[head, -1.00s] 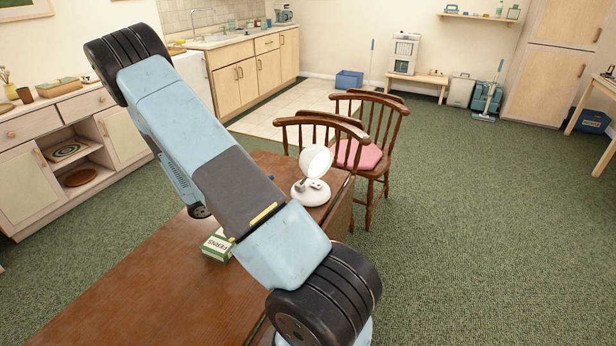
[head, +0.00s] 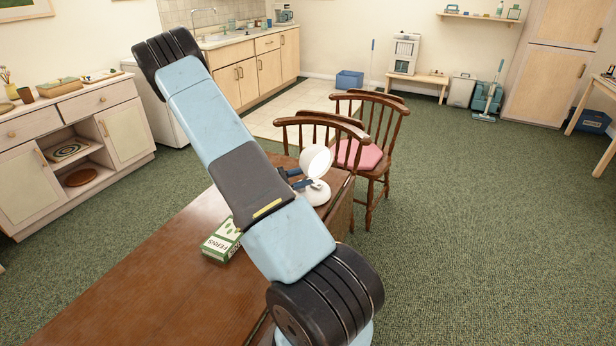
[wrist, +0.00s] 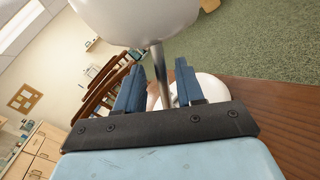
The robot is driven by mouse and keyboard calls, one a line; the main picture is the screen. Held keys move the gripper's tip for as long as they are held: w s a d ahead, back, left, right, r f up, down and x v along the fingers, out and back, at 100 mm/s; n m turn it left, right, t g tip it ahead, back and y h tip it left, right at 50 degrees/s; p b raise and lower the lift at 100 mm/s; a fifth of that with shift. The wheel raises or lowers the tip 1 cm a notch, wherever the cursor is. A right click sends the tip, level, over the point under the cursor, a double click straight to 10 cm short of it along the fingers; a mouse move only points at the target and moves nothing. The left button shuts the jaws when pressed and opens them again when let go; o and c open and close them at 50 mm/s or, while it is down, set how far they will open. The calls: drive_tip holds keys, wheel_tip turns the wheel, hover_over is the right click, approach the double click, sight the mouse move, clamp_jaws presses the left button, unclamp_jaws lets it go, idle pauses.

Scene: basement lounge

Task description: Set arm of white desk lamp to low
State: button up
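The white desk lamp (head: 317,192) stands on the brown wooden table (head: 150,290), near its far right end. Its round white head (head: 317,160) is raised above the base. In the wrist view the lamp head (wrist: 140,20) fills the top, and the thin metal lamp arm (wrist: 160,75) runs down from it towards the white base (wrist: 212,88). My gripper (wrist: 160,88) has its two blue fingers apart, one on each side of the lamp arm, with gaps visible. In the head view my gripper (head: 298,179) is at the lamp's left side, partly hidden by my arm.
A green and white box marked FERNS (head: 222,242) lies on the table left of my arm. Wooden chairs, one with a pink cushion (head: 357,155), stand just behind the lamp. The table's front left part is clear, and the carpet to the right is open.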

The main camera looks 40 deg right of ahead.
drive_tip(key=shift+x, duration=0.9)
clamp_jaws()
